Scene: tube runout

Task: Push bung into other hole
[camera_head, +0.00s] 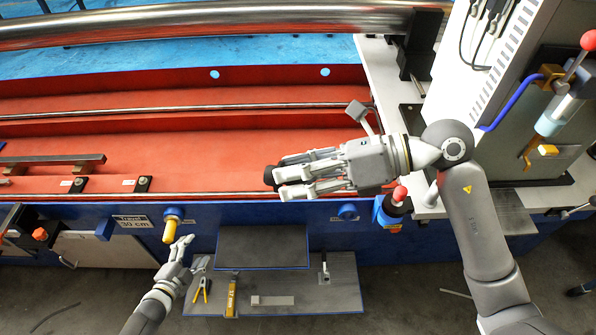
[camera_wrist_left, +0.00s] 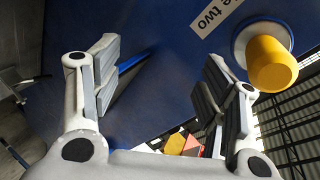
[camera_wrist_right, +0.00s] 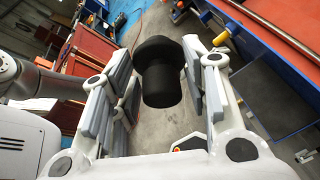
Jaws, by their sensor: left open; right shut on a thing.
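My right gripper (camera_head: 290,178) is shut on a black bung (camera_wrist_right: 160,78), holding it above the red trough near its front wall. Only the bung's dark end (camera_head: 269,176) shows past the fingers in the head view. My left gripper (camera_head: 184,246) is open and empty, in front of the blue front panel. A yellow plug (camera_head: 170,231) sticks out of a round port (camera_head: 173,215) in that panel, just beyond my left fingers. In the left wrist view the yellow plug (camera_wrist_left: 271,62) is at upper right, outside the fingers. Another round blue port (camera_head: 348,211) is further right on the panel.
A grey step (camera_head: 335,290) below the panel carries yellow-handled pliers (camera_head: 202,290), a yellow block (camera_head: 231,298) and small parts. A red-knobbed fitting (camera_head: 393,208) stands right of the blue port. A long steel bar (camera_head: 200,24) crosses the back.

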